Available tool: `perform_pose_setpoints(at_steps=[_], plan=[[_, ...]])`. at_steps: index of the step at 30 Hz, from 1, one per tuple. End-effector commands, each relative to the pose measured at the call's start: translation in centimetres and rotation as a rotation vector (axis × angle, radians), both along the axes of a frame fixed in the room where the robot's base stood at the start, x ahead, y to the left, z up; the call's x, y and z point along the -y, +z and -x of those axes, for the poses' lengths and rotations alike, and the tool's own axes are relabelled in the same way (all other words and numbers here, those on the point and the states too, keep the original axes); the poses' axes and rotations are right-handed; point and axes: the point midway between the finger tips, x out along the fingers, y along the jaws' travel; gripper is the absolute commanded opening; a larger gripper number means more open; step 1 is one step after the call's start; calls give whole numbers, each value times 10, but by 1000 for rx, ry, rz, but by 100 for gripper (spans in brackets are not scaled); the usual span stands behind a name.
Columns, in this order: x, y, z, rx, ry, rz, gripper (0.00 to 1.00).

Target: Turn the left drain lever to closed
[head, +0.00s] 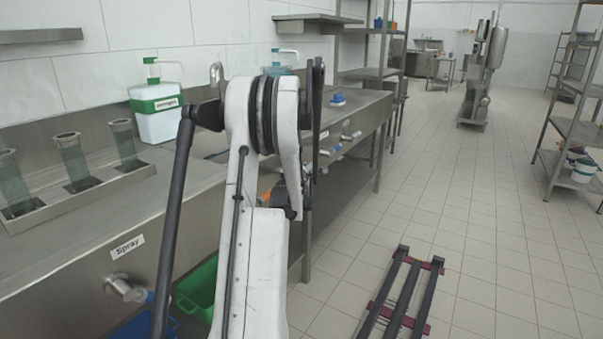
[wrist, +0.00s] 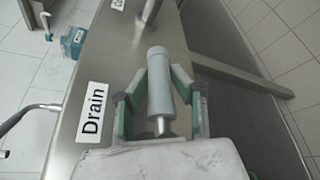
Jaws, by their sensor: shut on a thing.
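The drain lever (wrist: 160,65) shows in the wrist view as a grey cylindrical handle on a metal stem, beside a white label reading "Drain" (wrist: 93,112). My gripper (wrist: 158,88) is shut on this handle, with one green-lined finger on each side. The handle's rounded end sticks out past the fingertips. In the head view, my white arm hides the gripper and the held lever. The wrist view alone does not show whether this is the left one of the drain levers.
Another metal fitting (wrist: 148,18) stands farther along the steel panel. In the head view, a white and green dispenser (head: 156,118) and several glass cylinders stand on the counter (head: 75,240). A green bin (head: 198,290) is below. Tiled floor at right is mostly free.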

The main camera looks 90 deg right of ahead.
Motion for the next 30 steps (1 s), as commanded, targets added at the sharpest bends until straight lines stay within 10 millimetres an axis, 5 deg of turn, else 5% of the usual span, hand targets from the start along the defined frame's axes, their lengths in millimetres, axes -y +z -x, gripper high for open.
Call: perform_pose_setpoints(at_steps=[9, 10, 14, 23, 30], plan=[[1, 2, 0, -3, 2, 4, 0], [1, 2, 0, -3, 2, 4, 24], [1, 2, 0, -2, 1, 4, 40], [-1, 2, -1, -1, 1, 1, 40], [-29, 8, -8, -2, 2, 2, 40]])
